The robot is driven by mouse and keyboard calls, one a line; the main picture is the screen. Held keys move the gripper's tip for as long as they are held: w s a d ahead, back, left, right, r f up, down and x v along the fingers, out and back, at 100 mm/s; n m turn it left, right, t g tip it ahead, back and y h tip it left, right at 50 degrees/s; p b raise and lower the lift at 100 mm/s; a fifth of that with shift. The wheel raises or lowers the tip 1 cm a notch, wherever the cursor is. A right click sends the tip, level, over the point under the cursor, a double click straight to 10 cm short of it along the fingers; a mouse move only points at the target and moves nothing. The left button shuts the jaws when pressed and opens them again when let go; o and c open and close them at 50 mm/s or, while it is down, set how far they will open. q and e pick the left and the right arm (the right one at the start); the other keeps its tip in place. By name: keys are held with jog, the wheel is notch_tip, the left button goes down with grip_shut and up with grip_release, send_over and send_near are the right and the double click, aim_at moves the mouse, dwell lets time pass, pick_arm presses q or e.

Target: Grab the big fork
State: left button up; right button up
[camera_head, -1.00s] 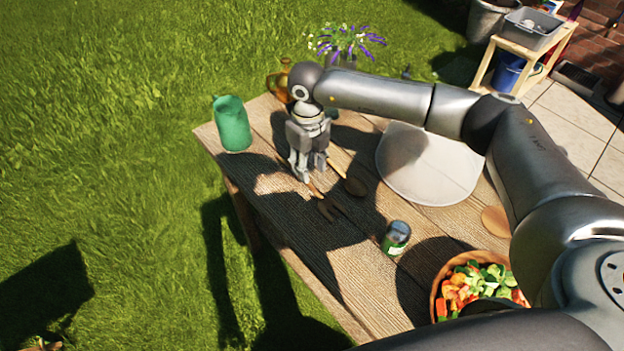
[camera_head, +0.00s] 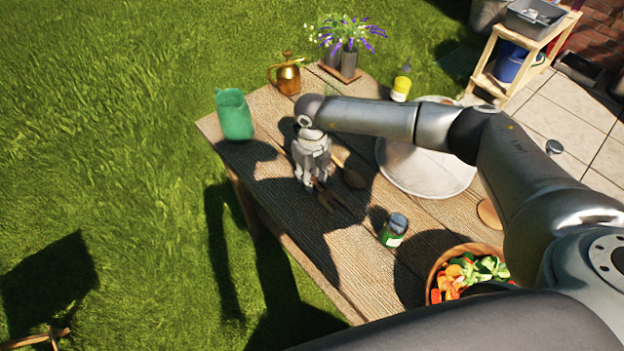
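A big wooden fork (camera_head: 328,201) lies on the wooden table, its tines toward the front edge; it is in shade. My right gripper (camera_head: 311,184) points down at the handle end of the fork, low over the table. Its fingers hide the rest of the handle. Whether they are closed on it or only around it, I cannot tell. A wooden spoon (camera_head: 353,179) lies just to the right of the fork, its handle partly behind the gripper. My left gripper is not in view.
Flowers (camera_head: 348,42) stand at the far end.

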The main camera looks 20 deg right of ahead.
grip_shut()
jog(key=shift+r, duration=0.1)
